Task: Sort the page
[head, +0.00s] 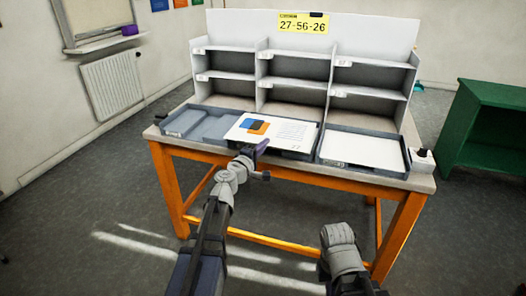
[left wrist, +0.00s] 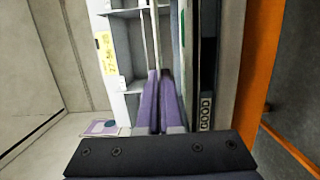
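A white page (head: 280,133) with an orange and blue picture and lines of text lies over the middle tray (head: 295,154) in the head view. My left gripper (head: 262,147) is at its front edge. In the left wrist view, the purple fingers (left wrist: 167,100) are close together, with the thin page (left wrist: 158,35) seen edge-on between them. The right tray (head: 405,155) holds a white sheet (head: 362,150). The left tray (head: 185,124) looks empty. A tray label reading GOOD (left wrist: 205,112) shows in the left wrist view.
A grey shelf unit (head: 262,62) with several empty-looking compartments stands behind the trays, with a yellow sign (head: 303,23) reading 27-56-26. A small white box (head: 421,161) sits at the table's right end. A green cabinet (head: 490,125) stands to the right.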

